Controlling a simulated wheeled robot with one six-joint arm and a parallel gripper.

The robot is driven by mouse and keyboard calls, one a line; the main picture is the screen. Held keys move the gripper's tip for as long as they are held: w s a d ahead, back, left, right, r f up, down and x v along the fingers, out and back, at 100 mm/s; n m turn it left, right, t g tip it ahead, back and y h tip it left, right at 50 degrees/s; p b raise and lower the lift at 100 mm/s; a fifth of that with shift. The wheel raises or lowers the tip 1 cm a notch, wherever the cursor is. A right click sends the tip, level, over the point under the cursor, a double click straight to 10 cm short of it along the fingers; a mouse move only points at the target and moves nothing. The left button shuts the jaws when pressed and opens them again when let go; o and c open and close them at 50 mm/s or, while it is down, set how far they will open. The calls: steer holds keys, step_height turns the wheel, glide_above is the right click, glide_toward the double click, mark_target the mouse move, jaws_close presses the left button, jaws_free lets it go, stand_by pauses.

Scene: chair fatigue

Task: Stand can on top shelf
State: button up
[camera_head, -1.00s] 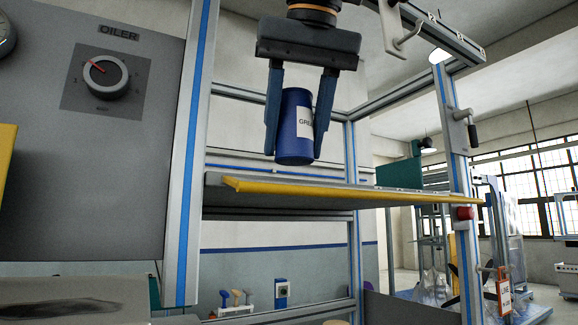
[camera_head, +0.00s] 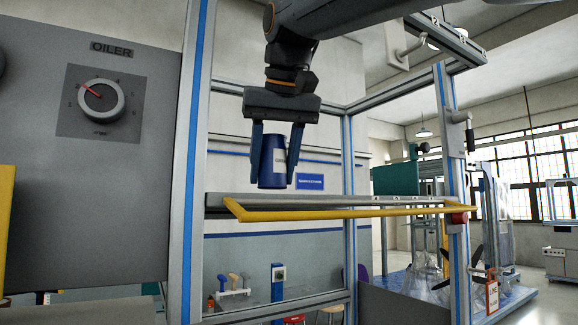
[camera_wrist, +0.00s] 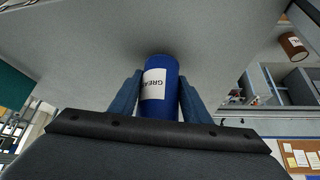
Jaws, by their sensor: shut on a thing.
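The blue can (camera_head: 272,160) with a white label stands upright between the fingers of my gripper (camera_head: 273,178). My gripper points down and is shut on the can's sides; the wrist view also shows the can (camera_wrist: 160,80) between both fingers. The grey top shelf (camera_head: 375,201) with a yellow front rail (camera_head: 340,214) lies directly below the can. The can's base is very close to the shelf surface. The shelf is seen almost edge-on, so I cannot tell whether they touch.
A blue-striped upright post (camera_head: 190,150) stands left of the shelf, beside a grey panel with an OILER dial (camera_head: 100,102). Another post (camera_head: 456,170) stands at the right. The shelf right of the can looks clear. The wrist view shows a brown can (camera_wrist: 293,46) at upper right.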

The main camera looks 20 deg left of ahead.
steer(key=shift+s+d+f, duration=0.2)
steer(key=shift+s+f, duration=0.05)
steer(key=shift+f, duration=0.15)
steer(key=shift+w+a+f, duration=0.1)
steer(key=shift+f, duration=0.15)
steer(key=o, duration=1.3)
